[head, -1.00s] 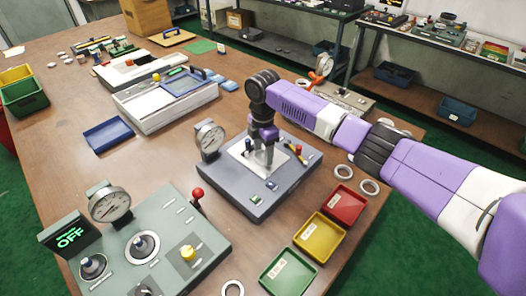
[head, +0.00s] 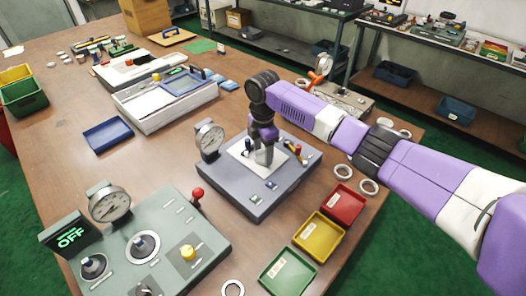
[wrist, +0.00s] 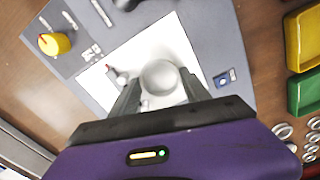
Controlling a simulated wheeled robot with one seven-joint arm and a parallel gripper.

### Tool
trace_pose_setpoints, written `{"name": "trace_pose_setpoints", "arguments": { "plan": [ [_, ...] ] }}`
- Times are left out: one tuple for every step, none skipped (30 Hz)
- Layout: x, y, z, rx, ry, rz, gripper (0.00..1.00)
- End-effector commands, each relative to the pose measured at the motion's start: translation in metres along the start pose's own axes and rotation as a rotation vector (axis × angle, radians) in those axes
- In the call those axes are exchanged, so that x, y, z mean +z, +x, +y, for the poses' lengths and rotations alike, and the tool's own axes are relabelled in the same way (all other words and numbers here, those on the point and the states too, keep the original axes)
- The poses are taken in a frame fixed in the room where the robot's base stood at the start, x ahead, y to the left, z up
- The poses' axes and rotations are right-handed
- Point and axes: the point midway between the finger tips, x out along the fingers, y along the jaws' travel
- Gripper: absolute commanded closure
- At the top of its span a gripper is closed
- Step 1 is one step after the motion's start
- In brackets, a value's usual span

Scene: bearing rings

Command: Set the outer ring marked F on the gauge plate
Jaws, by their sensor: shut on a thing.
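The gauge plate appears to be the pale square plate (head: 240,158) on the grey block with a dial gauge (head: 210,138); the plate also shows in the wrist view (wrist: 100,82). My gripper (head: 263,161) points down over the plate. In the wrist view, its fingers (wrist: 160,92) are shut on a round pale metal piece (wrist: 159,76), apparently the outer ring. No F mark is readable on it. I cannot tell whether its underside touches the plate. The fingers hide its sides.
Loose rings (head: 343,171) lie right of the block, and another ring (head: 233,288) is at the front. Red (head: 361,207), yellow (head: 338,239) and green (head: 306,272) trays stand at the right. A control panel (head: 165,225) with a red-knobbed lever is at front left.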

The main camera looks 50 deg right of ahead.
Motion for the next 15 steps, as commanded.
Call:
{"name": "trace_pose_setpoints", "arguments": {
  "plan": [
    [-0.0004,0.0017,-0.0001,0.0,0.0,0.001,0.89],
    [-0.0005,0.0025,-0.0001,-0.001,0.0,0.001,0.89],
    [-0.0003,0.0022,0.0,0.0,0.0,0.001,0.41],
    [-0.0002,0.002,0.0,0.0,0.0,0.001,0.35],
    [-0.0002,0.0019,0.0001,0.0,0.0,0.0,0.29],
    [-0.0001,0.0019,0.0002,0.0,0.0,0.0,0.22],
    [-0.0001,0.0019,0.0002,0.001,0.0,0.0,0.2],
    [-0.0001,0.0019,0.0004,0.001,0.0,0.0,0.2],
    [0.0,0.0018,0.0005,0.002,0.0,0.0,0.2],
    [0.0,0.0018,0.0006,0.002,0.0,0.0,0.2],
    [0.0,0.0017,0.0007,0.003,0.0,0.0,0.2],
    [0.0001,0.0017,0.0009,0.003,0.0,0.0,0.2],
    [0.0001,0.0016,0.001,0.003,0.0,0.0,0.2],
    [0.0002,0.0016,0.0011,0.004,0.0,0.0,0.2],
    [0.0002,0.0017,0.001,0.004,0.0,0.0,0.2]
  ]
}}
